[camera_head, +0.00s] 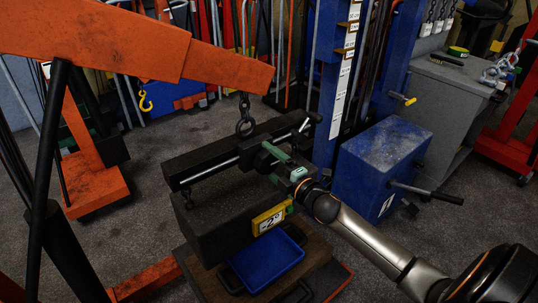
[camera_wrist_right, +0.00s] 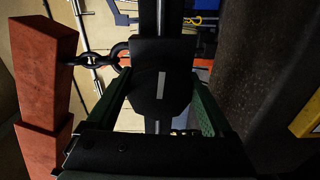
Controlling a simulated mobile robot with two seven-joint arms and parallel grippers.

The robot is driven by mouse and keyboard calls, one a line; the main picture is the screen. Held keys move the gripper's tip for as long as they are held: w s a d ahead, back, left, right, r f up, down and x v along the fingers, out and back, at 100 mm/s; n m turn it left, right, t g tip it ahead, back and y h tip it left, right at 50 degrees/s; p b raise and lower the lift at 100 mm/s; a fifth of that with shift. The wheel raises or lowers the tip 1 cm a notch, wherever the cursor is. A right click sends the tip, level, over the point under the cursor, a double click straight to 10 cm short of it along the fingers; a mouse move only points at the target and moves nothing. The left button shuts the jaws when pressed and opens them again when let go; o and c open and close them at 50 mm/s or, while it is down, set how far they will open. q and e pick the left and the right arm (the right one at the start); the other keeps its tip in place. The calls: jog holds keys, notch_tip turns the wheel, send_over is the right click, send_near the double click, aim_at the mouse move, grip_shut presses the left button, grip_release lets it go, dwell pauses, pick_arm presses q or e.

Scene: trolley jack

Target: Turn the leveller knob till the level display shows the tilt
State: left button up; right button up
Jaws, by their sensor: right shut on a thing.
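The level display (camera_head: 268,220) is a yellow-framed panel on the front of the dark block, and it reads about -2°. The leveller (camera_head: 215,160) is a dark bar with a bright rod, hanging below the crane's chain (camera_head: 245,118). My right gripper (camera_head: 268,163) reaches the leveller from the lower right. In the wrist view its green fingers (camera_wrist_right: 152,100) stand on both sides of a dark round knob (camera_wrist_right: 155,92) with a pale line on it, and they are shut on it. In the head view the gripper largely hides the knob. My left gripper is not in view.
The dark block (camera_head: 215,232) sits under the leveller, with a blue tray (camera_head: 262,263) in front. An orange crane boom (camera_head: 200,60) crosses above left. A blue box (camera_head: 380,165) with a projecting bar stands right, close to my arm. Grey floor is free at left.

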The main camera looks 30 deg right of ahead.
jog(key=shift+d+r+m+p, duration=0.15)
jog(key=shift+m+p, duration=0.35)
jog(key=shift+m, duration=0.5)
jog(key=shift+m+p, duration=0.5)
jog(key=shift+m, duration=0.4)
jog(key=shift+m+p, duration=0.55)
jog(key=shift+m, duration=0.35)
jog(key=m, duration=0.1)
jog(key=m+p, duration=0.1)
jog(key=m, duration=0.1)
jog(key=m+p, duration=0.1)
jog(key=shift+f, duration=0.25)
pick_arm(q)
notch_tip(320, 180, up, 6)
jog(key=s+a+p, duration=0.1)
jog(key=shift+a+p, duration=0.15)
jog(key=shift+p, duration=0.15)
pick_arm(e)
jog(key=shift+f+m, duration=0.15)
jog(key=shift+m, duration=1.85)
jog(key=o, duration=1.1)
